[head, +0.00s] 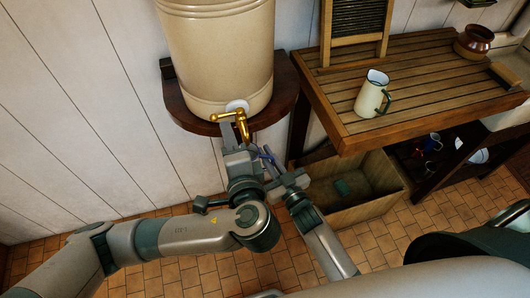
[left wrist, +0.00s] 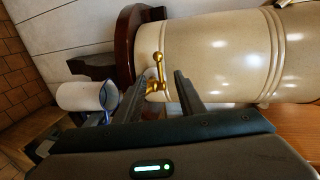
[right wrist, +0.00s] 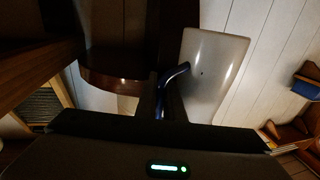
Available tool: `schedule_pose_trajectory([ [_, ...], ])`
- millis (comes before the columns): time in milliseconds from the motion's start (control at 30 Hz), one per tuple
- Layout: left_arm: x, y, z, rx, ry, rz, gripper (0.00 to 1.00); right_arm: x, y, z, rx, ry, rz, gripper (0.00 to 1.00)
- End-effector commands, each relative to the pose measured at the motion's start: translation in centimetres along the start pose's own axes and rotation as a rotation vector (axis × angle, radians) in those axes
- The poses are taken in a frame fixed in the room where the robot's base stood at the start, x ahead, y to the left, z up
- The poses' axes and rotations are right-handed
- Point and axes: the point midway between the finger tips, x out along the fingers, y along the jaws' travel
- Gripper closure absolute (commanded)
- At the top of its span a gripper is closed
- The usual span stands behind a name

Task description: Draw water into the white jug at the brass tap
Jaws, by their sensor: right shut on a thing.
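The brass tap (head: 241,121) sits low on the front of the cream water barrel (head: 218,50); it also shows in the left wrist view (left wrist: 158,75). My left gripper (head: 235,134) is open, its fingers apart on either side of the tap in its wrist view. My right gripper (head: 270,160) is shut on the blue handle of the white jug (right wrist: 212,75). The jug is mostly hidden by my arms in the head view. In the left wrist view the jug (left wrist: 84,96) hangs below the tap, apart from it. Its inside and any water cannot be seen.
The barrel stands on a dark wooden wall shelf (head: 176,110). A slatted wooden table (head: 420,75) at right carries a cream jug with green trim (head: 372,94), a brown pot (head: 473,41) and a washboard (head: 357,20). An open crate (head: 370,180) stands below.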

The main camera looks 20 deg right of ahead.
Motion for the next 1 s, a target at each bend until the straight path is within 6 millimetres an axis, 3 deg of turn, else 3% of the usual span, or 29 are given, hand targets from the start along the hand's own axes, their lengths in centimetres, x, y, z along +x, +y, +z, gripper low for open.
schedule_pose_trajectory([
  [567, 1.0, 1.2, 1.8, 0.003, 0.184, 0.007, 0.72, 0.0, 0.0, -0.1, 0.001, 0.003, 0.000, 1.00],
  [1000, 0.1, 0.9, 3.8, 0.010, 0.380, -0.048, 0.72, 0.0, 0.0, -0.1, 0.001, 0.003, 0.000, 1.00],
])
